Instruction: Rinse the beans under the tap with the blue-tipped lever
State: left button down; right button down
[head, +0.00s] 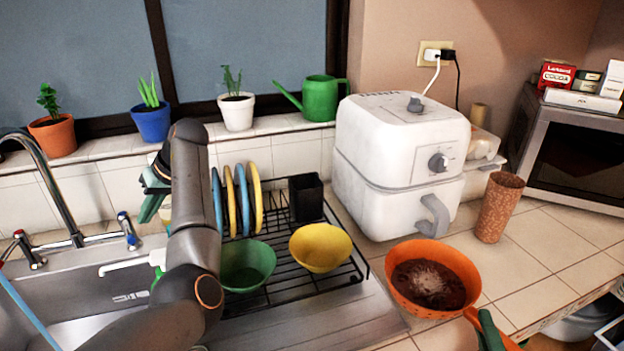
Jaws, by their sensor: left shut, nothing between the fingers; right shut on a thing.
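The tap (55,185) curves over the sink at the far left. Its blue-tipped lever (128,230) is right of the spout and a red-tipped lever (28,250) is left of it. An orange bowl (455,262) holds dark reddish-brown beans (425,284) with a pale patch in the middle. My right gripper (490,330), partly cut off at the bottom edge, is shut on the bowl's orange handle. My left gripper (152,197) is shut and empty, behind and right of the blue-tipped lever in the picture, and partly hidden by my arm.
The sink (85,290) is at lower left. A black rack with plates (256,184), a green bowl (247,262) and a yellow bowl (320,246) stands between sink and orange bowl. A white air fryer (395,165) and a brown cup (498,207) stand behind.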

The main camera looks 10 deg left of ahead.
aim_at(127, 228)
pick_arm(q)
jog(key=shift+x, duration=1.55)
pick_arm(e)
jog(key=shift+r, duration=0.15)
jog(key=shift+r, duration=0.1)
jog(key=shift+s+r+p, duration=0.1)
jog(key=shift+r+p, duration=0.75)
jog(key=shift+p, duration=0.1)
pick_arm(q)
jog(key=shift+s+a+m+t+p, duration=0.4)
jog(key=shift+s+a+m, duration=0.1)
jog(key=shift+s, duration=0.15)
pick_arm(e)
jog(key=shift+s+a+r, duration=0.2)
jog(key=shift+s+r, duration=0.1)
jog(key=shift+r, duration=0.1)
pick_arm(q)
jog(key=shift+r, duration=0.1)
pick_arm(e)
jog(key=shift+r, duration=0.1)
